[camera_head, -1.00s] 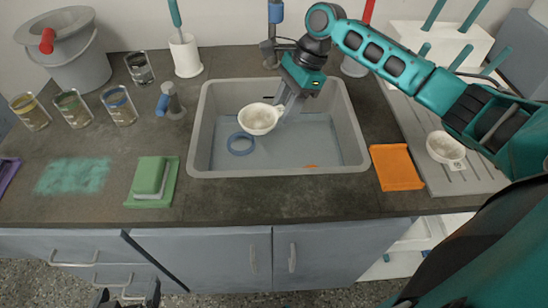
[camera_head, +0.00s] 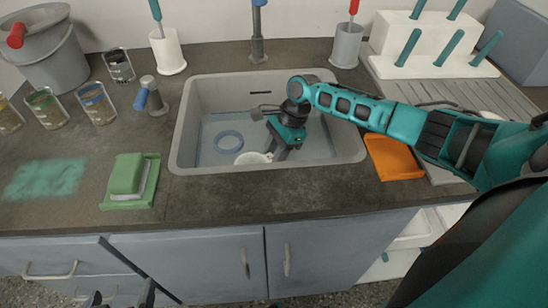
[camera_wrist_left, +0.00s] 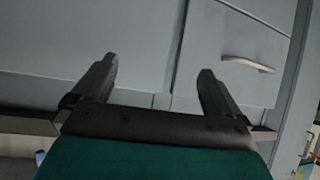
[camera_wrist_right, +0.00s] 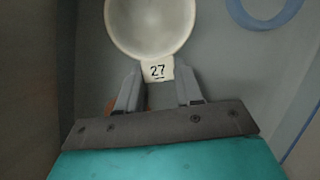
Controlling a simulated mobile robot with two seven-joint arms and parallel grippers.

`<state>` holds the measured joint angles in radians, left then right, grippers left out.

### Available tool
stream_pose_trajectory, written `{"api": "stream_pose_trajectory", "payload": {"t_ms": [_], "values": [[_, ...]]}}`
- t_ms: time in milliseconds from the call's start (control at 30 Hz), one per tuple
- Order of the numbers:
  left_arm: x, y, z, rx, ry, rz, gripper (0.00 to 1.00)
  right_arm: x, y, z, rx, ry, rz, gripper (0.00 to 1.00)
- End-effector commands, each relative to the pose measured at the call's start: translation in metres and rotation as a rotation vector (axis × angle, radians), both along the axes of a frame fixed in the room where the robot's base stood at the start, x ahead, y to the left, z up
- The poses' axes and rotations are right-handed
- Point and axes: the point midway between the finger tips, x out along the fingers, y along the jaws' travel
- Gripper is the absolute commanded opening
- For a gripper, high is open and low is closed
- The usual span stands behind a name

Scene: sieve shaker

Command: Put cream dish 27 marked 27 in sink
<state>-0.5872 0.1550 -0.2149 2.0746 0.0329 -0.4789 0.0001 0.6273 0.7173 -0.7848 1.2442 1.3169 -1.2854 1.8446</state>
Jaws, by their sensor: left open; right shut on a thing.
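The cream dish 27 (camera_head: 253,158) is down inside the sink (camera_head: 215,171), near its front wall. In the right wrist view the round dish (camera_wrist_right: 150,28) shows its tab marked 27. My right gripper (camera_head: 272,152) is inside the sink and shut on that tab; its fingers also show in the right wrist view (camera_wrist_right: 160,80). Whether the dish touches the sink floor I cannot tell. My left gripper (camera_head: 122,298) is open and empty, low in front of the cabinet doors; it also shows in the left wrist view (camera_wrist_left: 156,68).
A blue ring (camera_head: 228,141) lies on the sink floor left of the dish. A tap (camera_head: 257,35) stands behind the sink. Another pale dish (camera_head: 490,115) is partly hidden behind my right arm.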

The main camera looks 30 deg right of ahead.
Motion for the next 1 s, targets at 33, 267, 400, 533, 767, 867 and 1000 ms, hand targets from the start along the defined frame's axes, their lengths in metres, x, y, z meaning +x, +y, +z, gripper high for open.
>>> {"api": "stream_pose_trajectory", "payload": {"t_ms": [33, 267, 400, 533, 767, 867, 1000], "values": [[-0.0002, 0.0002, -0.0038, 0.001, 0.001, -0.001, 1.0, 0.0006, 0.0004, -0.0059, 0.002, -0.002, -0.001, 0.04], [-0.0008, 0.0001, -0.0034, 0.0, 0.004, -0.001, 1.0, 0.0008, 0.0004, -0.0048, 0.002, -0.003, 0.0, 0.04], [-0.0015, 0.0001, -0.0033, 0.0, 0.005, 0.0, 1.0, 0.0006, 0.0007, -0.0075, 0.003, -0.002, -0.002, 0.04], [-0.0028, 0.0001, -0.0048, 0.0, 0.008, 0.0, 1.0, 0.0004, 0.0005, -0.0081, 0.001, -0.001, 0.0, 0.46], [-0.0037, -0.0005, -0.0058, -0.002, 0.012, 0.002, 1.0, 0.0004, 0.0002, -0.0079, 0.001, -0.001, 0.0, 0.61], [-0.0036, -0.001, -0.0056, -0.005, 0.012, 0.004, 1.0, 0.0005, 0.0002, -0.0079, 0.001, -0.002, -0.001, 0.61], [-0.0035, -0.0018, -0.0065, -0.008, 0.012, 0.006, 1.0, 0.0009, -0.0004, -0.0046, 0.0, -0.003, 0.0, 0.61]]}}
